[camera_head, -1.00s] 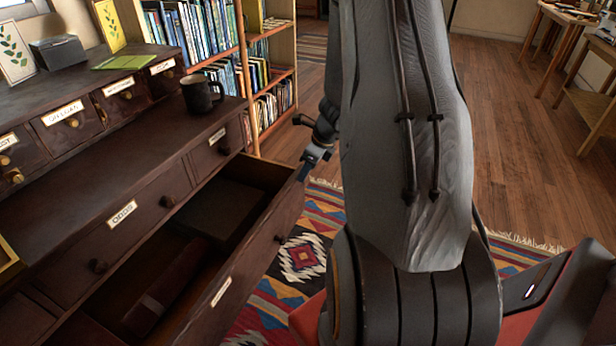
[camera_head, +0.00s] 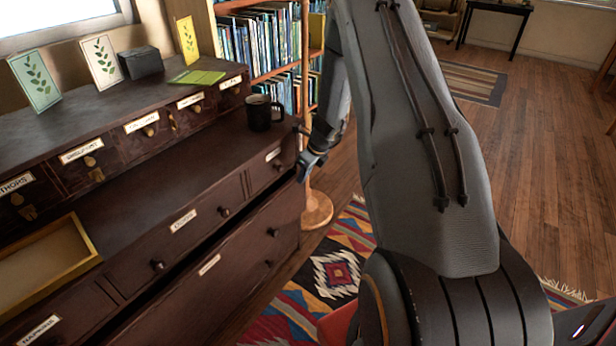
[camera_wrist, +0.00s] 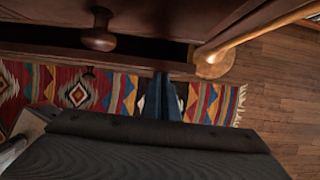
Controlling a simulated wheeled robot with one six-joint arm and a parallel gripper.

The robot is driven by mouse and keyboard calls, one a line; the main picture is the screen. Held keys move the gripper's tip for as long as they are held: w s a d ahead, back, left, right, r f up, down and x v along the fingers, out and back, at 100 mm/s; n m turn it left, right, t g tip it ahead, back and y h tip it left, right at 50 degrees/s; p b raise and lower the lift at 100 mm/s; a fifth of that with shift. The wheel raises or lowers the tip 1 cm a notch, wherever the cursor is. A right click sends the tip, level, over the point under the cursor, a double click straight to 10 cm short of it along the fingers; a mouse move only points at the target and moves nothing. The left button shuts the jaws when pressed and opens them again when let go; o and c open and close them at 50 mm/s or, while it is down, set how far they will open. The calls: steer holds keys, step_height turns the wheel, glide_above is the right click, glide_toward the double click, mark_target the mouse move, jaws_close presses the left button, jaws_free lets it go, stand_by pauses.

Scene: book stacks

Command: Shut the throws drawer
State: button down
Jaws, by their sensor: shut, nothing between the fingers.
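The long lower drawer (camera_head: 240,256), with a pale label too small to read, stands slightly out from the dark wooden cabinet. A narrow dark gap runs along its top edge, and its inside is hidden from the head camera. My gripper (camera_head: 303,170) is shut and empty at the drawer's far right end, close to the front. In the wrist view the blue fingers (camera_wrist: 161,97) point at the drawer's top edge (camera_wrist: 120,65); I cannot tell whether they touch it. A round knob (camera_wrist: 98,36) of the drawer above shows there.
A black mug (camera_head: 262,113) stands on the cabinet ledge near its right end. An open tray-like drawer (camera_head: 88,262) juts out at the left. A round wooden base (camera_head: 316,210) stands on the floor beyond the cabinet's end. A patterned rug (camera_head: 335,275) covers the floor in front.

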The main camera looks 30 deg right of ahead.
steer(key=shift+w+a, duration=0.15)
steer(key=shift+a, duration=0.15)
